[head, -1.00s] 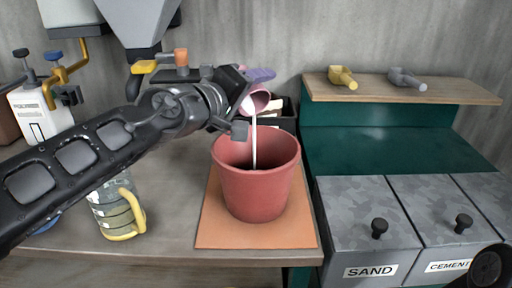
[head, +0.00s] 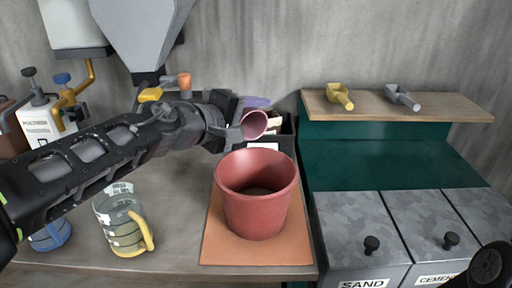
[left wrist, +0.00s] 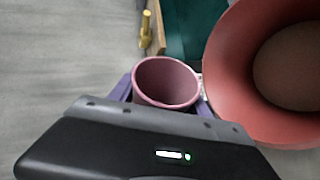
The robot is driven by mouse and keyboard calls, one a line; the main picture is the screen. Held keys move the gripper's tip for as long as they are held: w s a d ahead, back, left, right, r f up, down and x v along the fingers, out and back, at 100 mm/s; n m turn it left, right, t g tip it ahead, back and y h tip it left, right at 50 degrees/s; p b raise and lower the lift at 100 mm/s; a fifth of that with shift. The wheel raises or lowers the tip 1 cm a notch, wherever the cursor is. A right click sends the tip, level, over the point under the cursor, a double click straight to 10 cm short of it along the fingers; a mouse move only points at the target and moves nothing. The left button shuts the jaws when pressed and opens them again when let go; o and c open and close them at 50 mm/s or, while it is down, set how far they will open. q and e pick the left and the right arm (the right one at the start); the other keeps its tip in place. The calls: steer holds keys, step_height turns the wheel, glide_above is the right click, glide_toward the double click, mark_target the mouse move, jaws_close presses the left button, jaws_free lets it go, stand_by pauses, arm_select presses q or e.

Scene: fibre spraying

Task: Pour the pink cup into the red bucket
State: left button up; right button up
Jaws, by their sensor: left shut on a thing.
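The pink cup (head: 254,125) is held by my left gripper (head: 236,130), above and behind the rim of the red bucket. Its mouth faces the head camera and no liquid runs from it. In the left wrist view the pink cup (left wrist: 166,82) looks empty inside, though its bottom is shaded. The red bucket (head: 256,200) stands upright on an orange board (head: 218,247), with dark contents at its bottom. It also shows in the left wrist view (left wrist: 228,75), beside the cup.
A clear jug with a yellow handle (head: 122,222) stands left of the bucket. A dark bin (head: 286,142) is behind it. SAND and CEMENT bins (head: 362,225) stand at the right, below a wooden shelf (head: 440,106) with a yellow scoop (head: 340,96) and a grey scoop (head: 402,97).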

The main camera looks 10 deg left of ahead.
arm_select(q)
steer(key=shift+f, duration=0.15)
arm_select(e)
steer(key=shift+f, duration=0.25)
steer(key=shift+r, duration=0.15)
